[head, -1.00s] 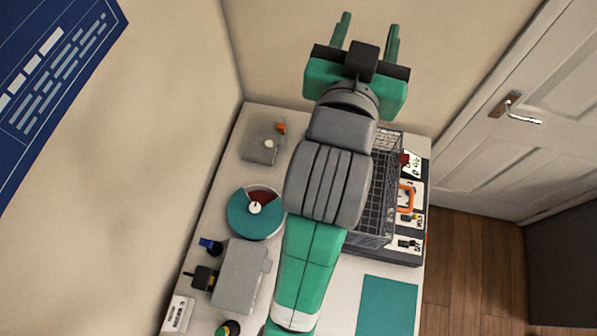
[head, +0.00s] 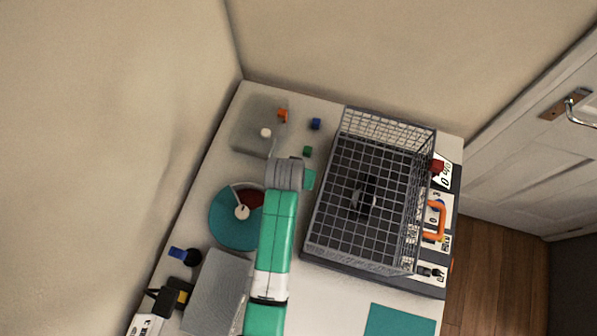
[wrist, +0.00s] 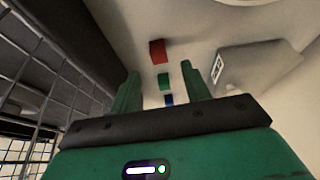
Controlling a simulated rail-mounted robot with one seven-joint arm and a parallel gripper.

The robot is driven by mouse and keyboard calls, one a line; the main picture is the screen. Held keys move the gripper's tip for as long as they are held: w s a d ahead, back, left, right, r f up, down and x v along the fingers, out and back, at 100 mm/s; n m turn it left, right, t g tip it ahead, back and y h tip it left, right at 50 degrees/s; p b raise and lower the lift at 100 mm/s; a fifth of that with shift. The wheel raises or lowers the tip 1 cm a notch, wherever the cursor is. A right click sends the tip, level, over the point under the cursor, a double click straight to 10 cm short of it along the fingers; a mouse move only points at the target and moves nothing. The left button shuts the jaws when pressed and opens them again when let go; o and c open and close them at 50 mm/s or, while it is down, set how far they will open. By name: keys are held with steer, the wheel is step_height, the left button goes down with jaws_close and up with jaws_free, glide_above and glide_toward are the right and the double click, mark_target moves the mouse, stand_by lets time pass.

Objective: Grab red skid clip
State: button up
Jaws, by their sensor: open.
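A red clip (wrist: 159,51) lies on the tabletop in the wrist view, beyond my fingertips and slightly left of the middle between them. A green clip (wrist: 164,82) and a blue clip (wrist: 169,99) line up below it in that picture, between my fingers. In the head view, the green clip (head: 307,151) and blue clip (head: 316,124) lie left of the wire basket. There my gripper (head: 309,180) is mostly hidden under my arm, and I cannot see the red clip on the table.
The wire basket (head: 318,215) stands close on the right of my arm; its mesh (wrist: 60,62) fills the wrist view's left side. A teal dial (head: 228,228) and a grey box (head: 220,290) lie left.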

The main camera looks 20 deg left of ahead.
steer(key=b+x, duration=0.1)
steer(key=x, duration=0.4)
steer(key=shift+f+b, duration=0.3)
steer(key=shift+f, duration=0.15)
steer(key=shift+s, duration=0.1)
jaws_close()
